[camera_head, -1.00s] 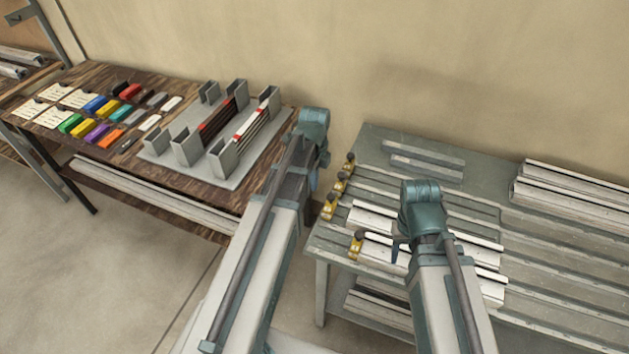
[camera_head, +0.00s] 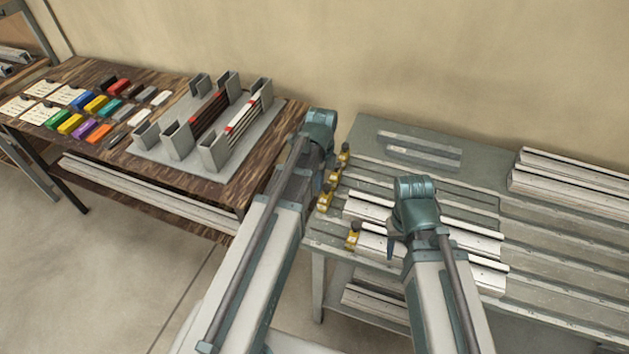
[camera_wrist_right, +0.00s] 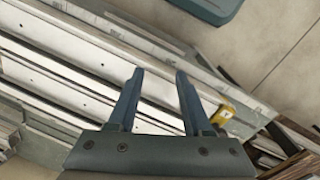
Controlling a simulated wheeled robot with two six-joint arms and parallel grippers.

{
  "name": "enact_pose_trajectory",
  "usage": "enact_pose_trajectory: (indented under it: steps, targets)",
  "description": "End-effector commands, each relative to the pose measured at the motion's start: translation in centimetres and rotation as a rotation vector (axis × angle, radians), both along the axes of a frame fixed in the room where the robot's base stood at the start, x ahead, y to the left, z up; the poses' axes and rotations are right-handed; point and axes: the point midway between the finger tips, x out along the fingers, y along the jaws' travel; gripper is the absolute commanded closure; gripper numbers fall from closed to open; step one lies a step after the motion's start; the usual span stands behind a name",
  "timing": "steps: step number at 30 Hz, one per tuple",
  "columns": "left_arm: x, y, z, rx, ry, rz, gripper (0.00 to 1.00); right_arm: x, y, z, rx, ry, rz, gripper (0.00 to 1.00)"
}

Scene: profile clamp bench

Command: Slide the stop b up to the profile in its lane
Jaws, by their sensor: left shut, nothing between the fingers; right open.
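Several yellow stops with dark knobs stand at the left ends of the bench lanes; their letters are unreadable, so I cannot tell which is b. One stop (camera_head: 352,237) sits at the left end of the front white profile (camera_head: 482,274). Another stop (camera_head: 325,200) stands left of the second white profile (camera_head: 480,238), with a small gap. My left gripper (camera_head: 316,186) is shut and empty, beside the stops and partly hidden by its arm. My right gripper (camera_head: 391,250) is open and empty above the front profile. In the right wrist view its fingers (camera_wrist_right: 160,76) are apart, with a yellow stop (camera_wrist_right: 222,115) to their right.
The grey bench (camera_head: 375,135) carries loose bars (camera_head: 420,148) at the back and stacked profiles (camera_head: 575,180) at the right. A wooden table (camera_head: 90,150) at the left holds coloured blocks and a grey rack (camera_head: 185,165). A floor gap separates the tables.

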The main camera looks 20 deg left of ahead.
Motion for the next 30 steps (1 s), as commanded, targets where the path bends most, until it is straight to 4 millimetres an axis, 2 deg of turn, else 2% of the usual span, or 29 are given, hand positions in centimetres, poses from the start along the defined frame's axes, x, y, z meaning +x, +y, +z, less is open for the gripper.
enact_pose_trajectory:
  steps: [1,3,20,30]
  targets:
    - [-0.1,-1.0,0.0,-0.014,0.001,-0.007,1.0,0.0,0.0,0.0,0.0,0.0,0.0,0.5]
    - [-0.1,-1.6,0.0,-0.015,0.002,-0.008,1.0,0.0,0.0,0.0,0.0,0.0,0.0,0.5]
    - [-0.3,-5.7,0.0,-0.016,0.004,-0.01,1.0,0.0,0.0,0.0,0.0,0.0,0.0,0.5]
    - [-0.4,-5.9,0.0,-0.016,0.004,-0.009,1.0,0.0,0.0,-0.1,0.0,0.0,0.0,0.5]
